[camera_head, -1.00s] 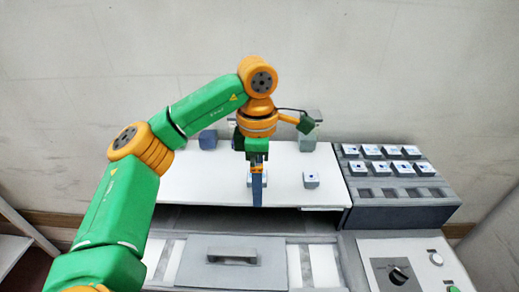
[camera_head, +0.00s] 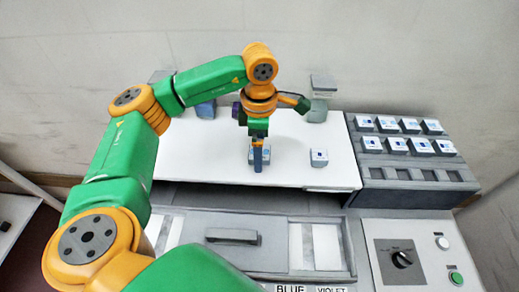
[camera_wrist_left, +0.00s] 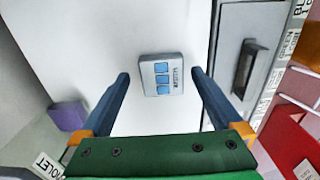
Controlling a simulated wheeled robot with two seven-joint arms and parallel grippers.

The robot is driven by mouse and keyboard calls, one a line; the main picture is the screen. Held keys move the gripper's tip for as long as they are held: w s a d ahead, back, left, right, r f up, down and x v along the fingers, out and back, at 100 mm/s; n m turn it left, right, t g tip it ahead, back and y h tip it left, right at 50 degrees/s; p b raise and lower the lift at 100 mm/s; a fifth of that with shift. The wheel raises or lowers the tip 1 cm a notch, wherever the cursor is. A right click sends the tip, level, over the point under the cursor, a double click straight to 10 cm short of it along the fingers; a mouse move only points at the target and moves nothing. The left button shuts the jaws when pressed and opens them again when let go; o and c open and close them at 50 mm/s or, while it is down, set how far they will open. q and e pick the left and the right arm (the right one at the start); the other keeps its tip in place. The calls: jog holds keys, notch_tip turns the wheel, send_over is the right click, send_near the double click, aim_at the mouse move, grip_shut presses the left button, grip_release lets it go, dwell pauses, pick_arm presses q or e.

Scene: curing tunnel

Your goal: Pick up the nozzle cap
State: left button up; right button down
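A small grey block with a white label and blue squares (camera_wrist_left: 162,74), which seems to be the nozzle cap, lies on the white table. My left gripper (camera_head: 258,167) hangs over it, fingers pointing down. In the left wrist view the fingers are open, one on each side of the block with a gap to each, and nothing is held. In the head view the fingers hide most of that block. A similar block (camera_head: 318,157) stands to its right. My right gripper is not in view.
A grey rack (camera_head: 405,165) with several labelled blocks stands at the right. A control panel (camera_head: 415,255) with a knob is in front of it. A handled grey cover (camera_head: 225,238) lies before the table (camera_head: 205,165). A violet block (camera_wrist_left: 68,115) shows in the wrist view.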

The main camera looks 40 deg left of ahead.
pick_arm(q)
jog(key=shift+s+d+r, duration=0.1)
jog(key=shift+s+d, duration=0.05)
jog(key=c, duration=1.4)
jog(key=shift+c, duration=0.2)
